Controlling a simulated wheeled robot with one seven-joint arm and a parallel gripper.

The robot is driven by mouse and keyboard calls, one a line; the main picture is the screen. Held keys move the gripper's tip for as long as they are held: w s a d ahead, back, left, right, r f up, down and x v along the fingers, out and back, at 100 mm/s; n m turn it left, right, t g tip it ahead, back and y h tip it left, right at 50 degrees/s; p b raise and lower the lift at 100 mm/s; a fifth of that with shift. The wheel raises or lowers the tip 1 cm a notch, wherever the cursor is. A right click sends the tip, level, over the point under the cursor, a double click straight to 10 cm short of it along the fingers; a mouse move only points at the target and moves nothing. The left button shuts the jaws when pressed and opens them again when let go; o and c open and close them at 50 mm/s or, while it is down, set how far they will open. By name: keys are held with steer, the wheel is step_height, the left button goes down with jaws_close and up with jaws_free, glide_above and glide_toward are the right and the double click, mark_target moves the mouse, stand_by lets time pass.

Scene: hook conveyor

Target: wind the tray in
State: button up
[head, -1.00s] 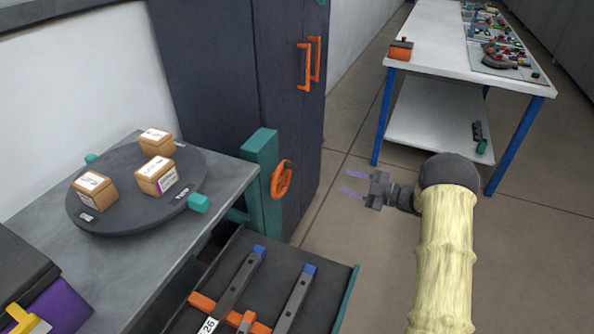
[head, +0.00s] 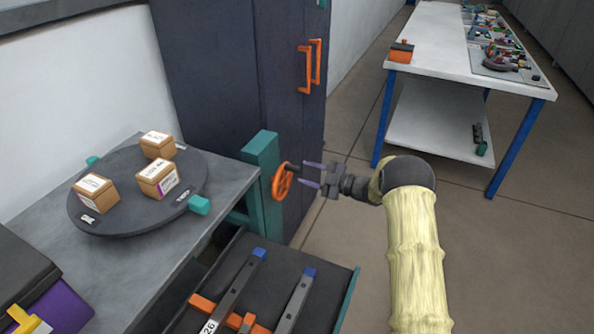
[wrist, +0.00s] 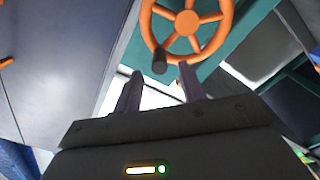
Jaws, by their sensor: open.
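An orange handwheel (head: 282,182) with a dark crank knob (head: 293,167) is mounted on a teal post (head: 264,165) at the bench end. My gripper (head: 308,175) is open and empty just right of the wheel, its fingers pointing left at it. In the wrist view the wheel (wrist: 188,18) is at the top, and its knob (wrist: 160,62) is just beyond the two fingers (wrist: 158,90). A dark tray (head: 322,262) holding tools with orange and blue parts sticks out below the bench.
A round turntable (head: 130,220) with several small boxes stands on the grey bench (head: 232,180). A dark cabinet (head: 230,80) with orange handles is behind the wheel. A white table with blue legs (head: 440,60) stands at the right. The floor between is clear.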

mark_target(300, 171)
steer(key=x, duration=0.4)
steer(key=shift+w+a, duration=0.1)
jaws_close()
